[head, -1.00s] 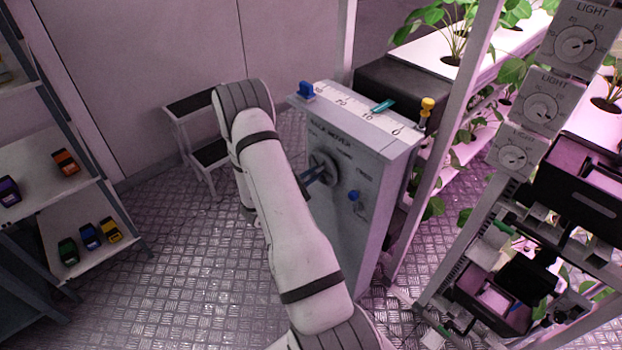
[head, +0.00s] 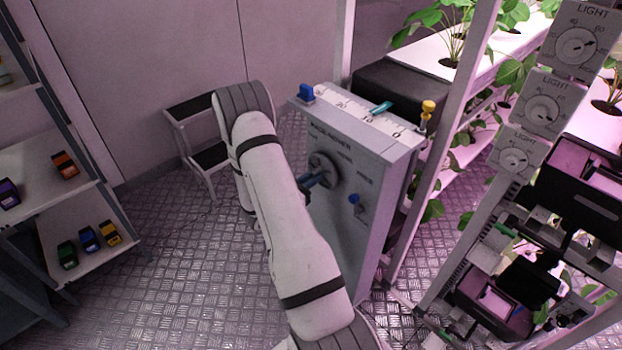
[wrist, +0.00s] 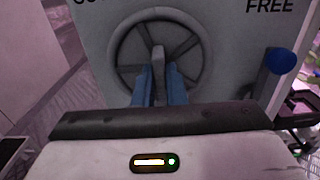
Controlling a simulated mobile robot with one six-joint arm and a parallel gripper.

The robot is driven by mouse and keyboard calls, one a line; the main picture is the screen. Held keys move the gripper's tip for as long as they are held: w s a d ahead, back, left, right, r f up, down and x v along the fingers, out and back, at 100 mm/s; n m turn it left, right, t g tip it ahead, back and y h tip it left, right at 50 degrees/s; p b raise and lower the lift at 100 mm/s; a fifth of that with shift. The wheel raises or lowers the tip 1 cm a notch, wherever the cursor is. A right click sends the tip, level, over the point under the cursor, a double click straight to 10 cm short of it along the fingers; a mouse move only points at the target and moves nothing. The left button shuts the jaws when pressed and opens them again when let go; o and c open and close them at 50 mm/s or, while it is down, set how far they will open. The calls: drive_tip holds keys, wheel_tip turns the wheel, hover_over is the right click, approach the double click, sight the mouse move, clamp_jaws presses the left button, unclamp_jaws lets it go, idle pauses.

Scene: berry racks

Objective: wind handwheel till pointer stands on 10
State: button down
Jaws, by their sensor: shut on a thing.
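The handwheel (head: 326,166) is a dark grey spoked wheel on the front of a grey cabinet (head: 345,225); it fills the middle of the wrist view (wrist: 118,52). My gripper (head: 313,181) has blue fingers. In the wrist view its fingers (wrist: 160,82) are shut on the wheel's upright grey handle (wrist: 158,58). A numbered scale (head: 350,107) runs along the cabinet top. The teal pointer (head: 381,108) lies across it close to the 10 mark; I cannot tell whether it is exactly on it.
A blue-knobbed lever (head: 354,199) sits right of the wheel, near FREE in the wrist view. A blue block (head: 306,92) and a yellow knob (head: 428,107) stand at the scale's ends. A step stool (head: 205,150) stands behind my arm; plant racks fill the right.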

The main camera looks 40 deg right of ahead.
idle(0.3)
drive_tip(key=c, duration=1.5)
unclamp_jaws()
drive_tip(key=a, duration=0.5)
drive_tip(key=a+b, duration=0.1)
drive_tip(key=a, duration=0.1)
drive_tip(key=shift+s+a, duration=0.3)
